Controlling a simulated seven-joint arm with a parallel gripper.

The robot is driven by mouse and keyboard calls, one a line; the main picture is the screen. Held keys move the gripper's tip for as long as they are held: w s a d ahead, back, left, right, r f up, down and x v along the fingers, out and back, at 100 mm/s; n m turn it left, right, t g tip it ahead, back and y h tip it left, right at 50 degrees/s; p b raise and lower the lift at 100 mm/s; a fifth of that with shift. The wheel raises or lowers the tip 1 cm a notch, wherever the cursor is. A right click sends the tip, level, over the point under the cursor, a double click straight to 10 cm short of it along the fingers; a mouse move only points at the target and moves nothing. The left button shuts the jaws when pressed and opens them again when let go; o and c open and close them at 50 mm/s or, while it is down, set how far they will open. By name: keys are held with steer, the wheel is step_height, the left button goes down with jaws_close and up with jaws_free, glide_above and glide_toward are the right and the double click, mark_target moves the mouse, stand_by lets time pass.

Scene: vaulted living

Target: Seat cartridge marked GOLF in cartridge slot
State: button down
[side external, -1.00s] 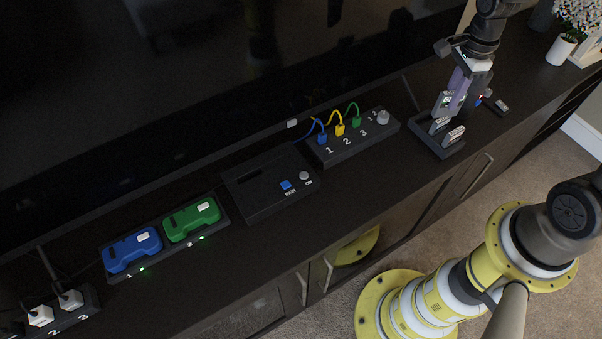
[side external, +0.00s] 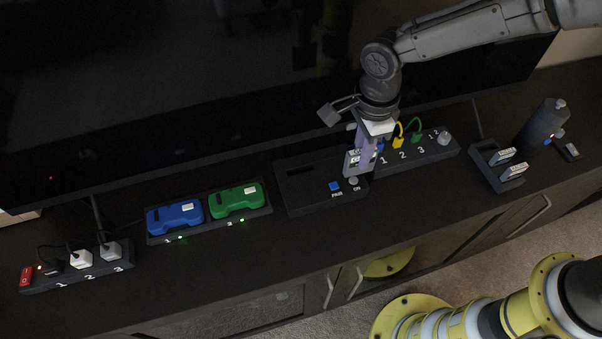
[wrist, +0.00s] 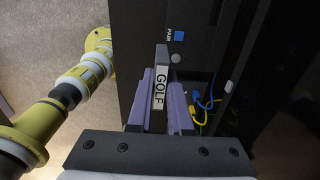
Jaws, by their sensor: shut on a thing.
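My gripper (side external: 366,150) is shut on a grey cartridge, the GOLF cartridge (side external: 352,163), held upright between its purple fingers. In the wrist view the label GOLF reads clearly on the cartridge (wrist: 160,88), between my fingertips (wrist: 163,100). The cartridge is over or beside the right end of the black console (side external: 310,202), apart from the slot. The cartridge slot (side external: 300,170) is a dark opening in the console's top, left of my gripper. The console also has a blue PAIR button (side external: 335,186) and a grey ON knob (side external: 353,181).
A cartridge rack (side external: 511,185) with two cartridges stands at the right. A numbered block (side external: 425,154) with coloured cables sits just right of my gripper. Blue (side external: 175,217) and green (side external: 237,199) units dock at the left, beyond them a power strip (side external: 88,275). The screen rises behind.

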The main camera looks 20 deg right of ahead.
steer(key=shift+a+f, duration=0.15)
steer(key=shift+a, duration=0.3)
steer(key=w+a+f, duration=0.2)
steer(key=w+f, duration=0.1)
steer(key=w+a+f, duration=0.3)
steer(key=w, duration=0.1)
steer(key=w+a+f, duration=0.2)
steer(key=w+f, duration=0.2)
steer(key=shift+a, duration=0.4)
steer(key=shift+f, duration=1.35)
steer(key=shift+f, duration=0.15)
steer(key=c, duration=0.8)
jaws_free()
steer(key=shift+c, duration=0.2)
